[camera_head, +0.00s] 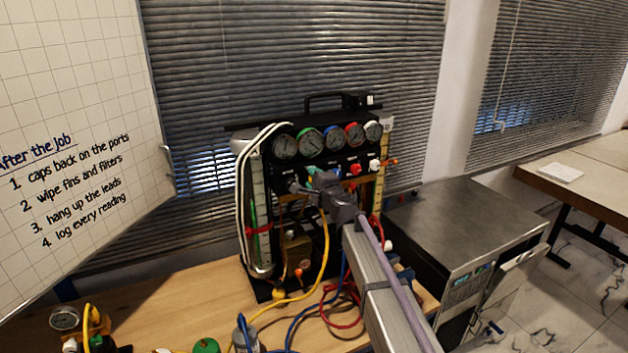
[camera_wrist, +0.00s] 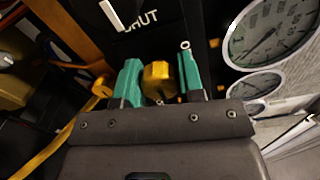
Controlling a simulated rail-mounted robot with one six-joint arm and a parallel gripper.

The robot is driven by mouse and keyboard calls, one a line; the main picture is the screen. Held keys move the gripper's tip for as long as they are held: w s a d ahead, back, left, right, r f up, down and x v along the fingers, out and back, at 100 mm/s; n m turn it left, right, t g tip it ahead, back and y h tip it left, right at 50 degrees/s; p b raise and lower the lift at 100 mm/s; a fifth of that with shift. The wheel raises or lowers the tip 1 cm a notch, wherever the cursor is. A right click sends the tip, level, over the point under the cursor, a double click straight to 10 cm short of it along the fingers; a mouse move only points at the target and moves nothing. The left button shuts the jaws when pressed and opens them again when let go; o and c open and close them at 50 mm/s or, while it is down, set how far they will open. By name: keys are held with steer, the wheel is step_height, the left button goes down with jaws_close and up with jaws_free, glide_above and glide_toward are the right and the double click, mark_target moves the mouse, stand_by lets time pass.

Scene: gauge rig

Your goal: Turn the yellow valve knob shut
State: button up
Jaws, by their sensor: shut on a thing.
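The yellow valve knob (camera_wrist: 160,80) is faceted and sits on the black panel of the gauge rig in the wrist view. My gripper (camera_wrist: 160,82) has its two green fingertips on either side of it, shut on the knob. A label reading "HUT", its first letter hidden or cut off, is on the panel (camera_wrist: 150,22) above the knob, beside a white bar (camera_wrist: 113,14). In the head view my gripper (camera_head: 316,174) reaches the front of the rig (camera_head: 345,150) below the gauges, and hides the knob there.
Several round gauges (camera_head: 311,141) line the top of the rig. Yellow (camera_head: 322,262), blue and red hoses hang onto the wooden bench (camera_head: 200,290). A grey-topped cabinet (camera_head: 470,225) stands to the right. A gauge (camera_wrist: 270,32) is close to the right fingertip.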

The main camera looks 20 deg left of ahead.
steer(key=o, duration=0.9)
steer(key=v, duration=1)
steer(key=shift+s+d, duration=0.25)
steer(key=shift+s, duration=0.05)
